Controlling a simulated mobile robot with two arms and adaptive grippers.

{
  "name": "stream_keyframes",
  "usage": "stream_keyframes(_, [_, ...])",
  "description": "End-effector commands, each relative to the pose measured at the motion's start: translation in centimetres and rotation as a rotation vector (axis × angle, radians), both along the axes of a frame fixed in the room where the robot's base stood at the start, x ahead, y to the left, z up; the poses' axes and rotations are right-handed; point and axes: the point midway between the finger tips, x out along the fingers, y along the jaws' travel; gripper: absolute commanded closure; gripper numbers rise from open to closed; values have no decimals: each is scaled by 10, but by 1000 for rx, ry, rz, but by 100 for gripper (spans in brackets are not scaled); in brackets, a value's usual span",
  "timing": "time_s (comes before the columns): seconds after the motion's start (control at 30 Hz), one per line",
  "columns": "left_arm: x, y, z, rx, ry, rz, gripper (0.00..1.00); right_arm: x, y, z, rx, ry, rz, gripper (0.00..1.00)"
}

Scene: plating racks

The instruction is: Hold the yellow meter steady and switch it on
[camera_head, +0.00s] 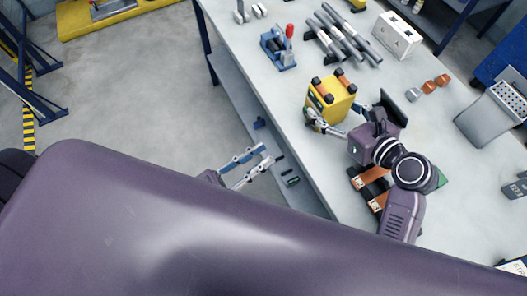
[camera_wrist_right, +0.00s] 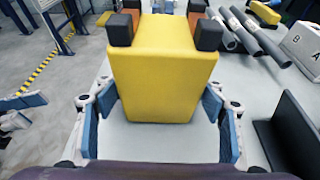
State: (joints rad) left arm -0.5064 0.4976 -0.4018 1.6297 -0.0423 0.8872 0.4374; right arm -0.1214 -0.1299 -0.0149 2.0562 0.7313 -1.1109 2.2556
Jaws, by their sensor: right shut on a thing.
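The yellow meter (camera_head: 334,104), a boxy block with black and orange corner parts, stands on the grey workbench (camera_head: 285,105) near its left edge. My right gripper (camera_head: 318,118) is shut on the meter. In the right wrist view the meter (camera_wrist_right: 163,70) sits between the blue pads of my right gripper (camera_wrist_right: 163,108), one on each side. My left gripper (camera_head: 266,154) is open and empty, off the bench's left edge and apart from the meter. The meter's switch cannot be made out in either view.
A blue fixture with a red handle (camera_head: 290,31), grey cylinders (camera_head: 345,40) and a white box (camera_head: 396,35) stand behind the meter. Copper-coloured pieces (camera_head: 428,87) and a grey perforated container (camera_head: 490,115) lie to the right. Bare bench shows left of the meter.

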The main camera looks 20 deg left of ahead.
Motion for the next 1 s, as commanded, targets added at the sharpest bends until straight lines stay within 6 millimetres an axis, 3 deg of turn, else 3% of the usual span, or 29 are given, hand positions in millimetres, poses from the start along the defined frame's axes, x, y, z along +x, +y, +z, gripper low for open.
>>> stream_keyframes(0.63, [9,-11,-13,-86,-93,22,76,0,0,0,-1,1,0,73])
stream_keyframes(1.0, [58,-51,14,-86,-95,21,76,0,0,-1,-1,1,0,73])
